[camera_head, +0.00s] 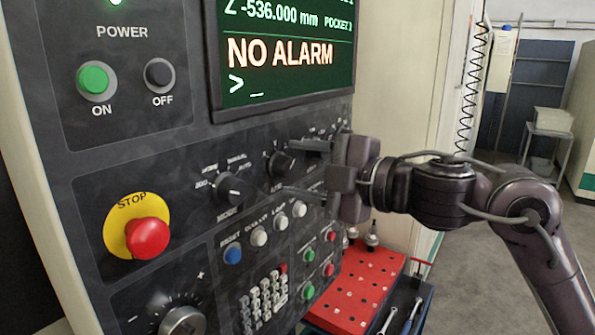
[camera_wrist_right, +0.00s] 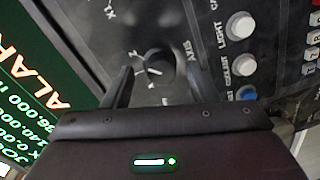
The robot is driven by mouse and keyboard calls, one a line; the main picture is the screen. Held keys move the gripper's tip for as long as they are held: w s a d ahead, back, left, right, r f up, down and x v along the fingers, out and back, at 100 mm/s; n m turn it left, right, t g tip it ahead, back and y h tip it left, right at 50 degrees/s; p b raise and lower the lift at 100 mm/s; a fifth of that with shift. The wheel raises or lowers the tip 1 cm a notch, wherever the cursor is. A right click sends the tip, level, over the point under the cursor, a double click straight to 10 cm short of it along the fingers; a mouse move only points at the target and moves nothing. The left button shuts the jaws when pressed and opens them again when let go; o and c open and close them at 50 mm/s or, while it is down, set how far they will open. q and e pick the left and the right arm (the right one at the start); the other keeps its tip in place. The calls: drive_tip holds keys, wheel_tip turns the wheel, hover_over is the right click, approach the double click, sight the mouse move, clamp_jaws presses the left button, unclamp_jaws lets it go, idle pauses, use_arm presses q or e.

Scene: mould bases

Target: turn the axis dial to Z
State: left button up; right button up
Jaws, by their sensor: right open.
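The axis dial (camera_head: 280,163) is a black round knob on the dark control panel, right of the mode dial. In the right wrist view the axis dial (camera_wrist_right: 158,66) sits between the two fingers, with the word AXIS printed beside it and small letters around it. A small light mark shows on the knob; I cannot tell surely which letter it points to. My right gripper (camera_head: 290,168) is open, its fingers either side of the dial; the right wrist view also shows the open gripper (camera_wrist_right: 157,85). There is a visible gap between fingers and knob. My left gripper is out of view.
The mode dial (camera_head: 234,188), red stop button (camera_head: 148,238) and coloured push buttons (camera_head: 258,237) lie around on the panel. The screen (camera_head: 285,55) above reads NO ALARM. A red tray (camera_head: 352,292) stands below right. Open floor lies farther right.

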drive_tip(key=b+v, duration=0.2)
drive_tip(key=v, duration=0.4)
drive_tip(key=shift+s+d, duration=0.2)
drive_tip(key=shift+d, duration=0.15)
